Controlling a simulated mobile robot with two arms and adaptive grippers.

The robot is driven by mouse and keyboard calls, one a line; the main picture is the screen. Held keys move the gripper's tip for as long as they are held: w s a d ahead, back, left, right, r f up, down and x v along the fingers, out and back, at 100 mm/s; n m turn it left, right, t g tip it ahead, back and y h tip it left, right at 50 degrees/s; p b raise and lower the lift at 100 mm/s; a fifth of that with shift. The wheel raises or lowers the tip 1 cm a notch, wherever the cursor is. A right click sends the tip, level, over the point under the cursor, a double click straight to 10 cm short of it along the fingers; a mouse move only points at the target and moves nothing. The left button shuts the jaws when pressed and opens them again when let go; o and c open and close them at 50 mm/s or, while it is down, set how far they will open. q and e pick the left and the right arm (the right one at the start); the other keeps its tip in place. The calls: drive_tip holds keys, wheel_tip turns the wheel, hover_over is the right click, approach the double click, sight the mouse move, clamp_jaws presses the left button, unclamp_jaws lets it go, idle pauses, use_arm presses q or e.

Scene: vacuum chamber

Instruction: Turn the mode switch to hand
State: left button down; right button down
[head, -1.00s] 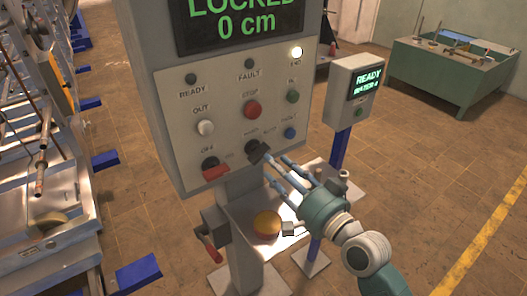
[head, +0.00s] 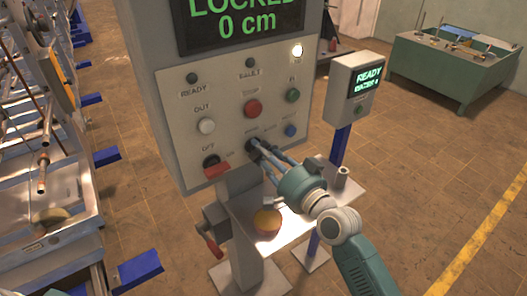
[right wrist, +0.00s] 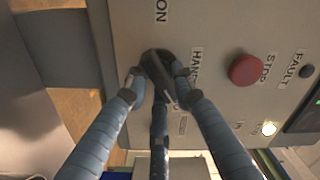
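The mode switch is a dark knob (head: 251,146) low on the grey panel, below the red STOP button. It also shows in the right wrist view (right wrist: 155,66), beside the label HAND. My right gripper (head: 263,152) is at the knob, with its blue fingers reaching in from the lower right. In the right wrist view my right gripper (right wrist: 158,82) has a fingertip on either side of the knob and a third finger below. The tips are very close to it; whether they press on it I cannot tell. The fingers partly hide the knob's pointing direction. My left gripper is not in view.
A red-handled OFF/ON switch (head: 216,169) sits left of the knob, and the STOP button (head: 253,107) above. Below are a small shelf (head: 290,226) with a yellow-topped red button (head: 267,221). A READY box (head: 350,90) on a blue post stands right.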

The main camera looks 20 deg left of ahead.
drive_tip(key=shift+f+n, duration=0.15)
drive_tip(key=shift+n, duration=0.15)
drive_tip(key=shift+n+b, duration=0.35)
drive_tip(key=shift+n, duration=0.15)
drive_tip(key=n+b, duration=0.1)
drive_tip(key=n, duration=0.5)
drive_tip(key=shift+r+n, duration=0.2)
drive_tip(key=shift+n, duration=0.2)
drive_tip(key=shift+s+r+n+b, duration=0.1)
drive_tip(key=shift+n+b, duration=0.2)
drive_tip(key=shift+n, duration=1.4)
drive_tip(key=c, duration=1.5)
unclamp_jaws()
drive_tip(key=shift+c, duration=0.2)
drive_tip(key=shift+r, duration=0.1)
